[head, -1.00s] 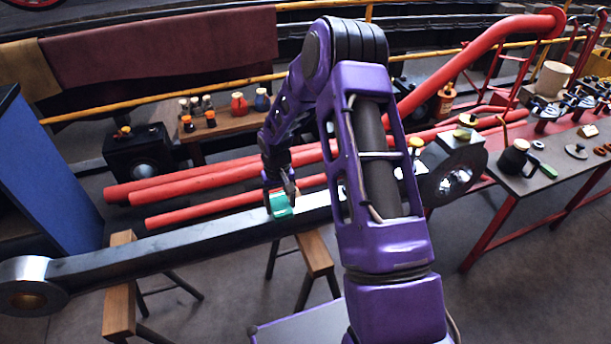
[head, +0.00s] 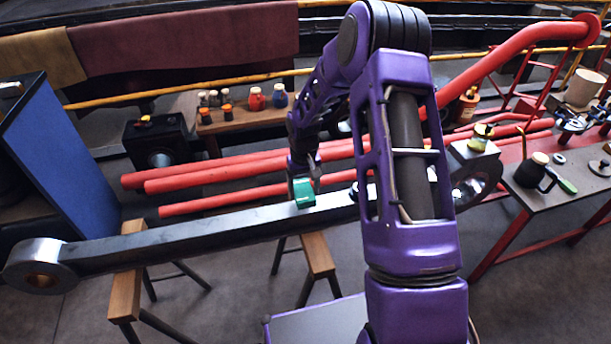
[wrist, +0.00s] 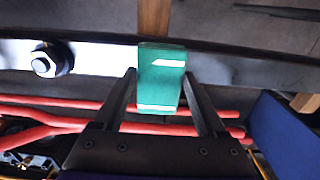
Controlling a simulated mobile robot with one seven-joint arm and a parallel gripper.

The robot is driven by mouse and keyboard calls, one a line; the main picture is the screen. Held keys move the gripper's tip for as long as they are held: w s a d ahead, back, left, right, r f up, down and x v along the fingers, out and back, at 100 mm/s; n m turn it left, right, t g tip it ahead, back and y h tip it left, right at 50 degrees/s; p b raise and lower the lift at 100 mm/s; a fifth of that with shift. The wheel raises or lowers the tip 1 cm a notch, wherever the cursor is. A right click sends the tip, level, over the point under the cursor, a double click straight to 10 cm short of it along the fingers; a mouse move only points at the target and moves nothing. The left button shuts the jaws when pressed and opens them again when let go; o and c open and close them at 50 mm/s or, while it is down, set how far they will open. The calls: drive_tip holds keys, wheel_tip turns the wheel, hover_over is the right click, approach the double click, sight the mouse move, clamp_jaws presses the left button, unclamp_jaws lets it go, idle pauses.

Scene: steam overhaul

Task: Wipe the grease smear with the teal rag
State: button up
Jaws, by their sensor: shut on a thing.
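The teal rag (head: 304,193) is a small folded block at the tip of my gripper (head: 301,180), on or just over the top of the long steel rod (head: 190,235). In the wrist view my gripper (wrist: 160,100) is shut on the teal rag (wrist: 161,75), with a dark finger on each side. The steel rod (wrist: 240,63) runs across behind it. I cannot tell whether the rag presses on the metal. I cannot make out the grease smear; the rag or my arm may hide it.
Wooden trestles (head: 125,290) carry the rod. A blue panel (head: 60,160) stands at left. A bench with tools (head: 540,195) is at right.

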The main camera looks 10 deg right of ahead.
drive_tip(key=shift+r+p, duration=0.95)
drive_tip(key=shift+r, duration=1)
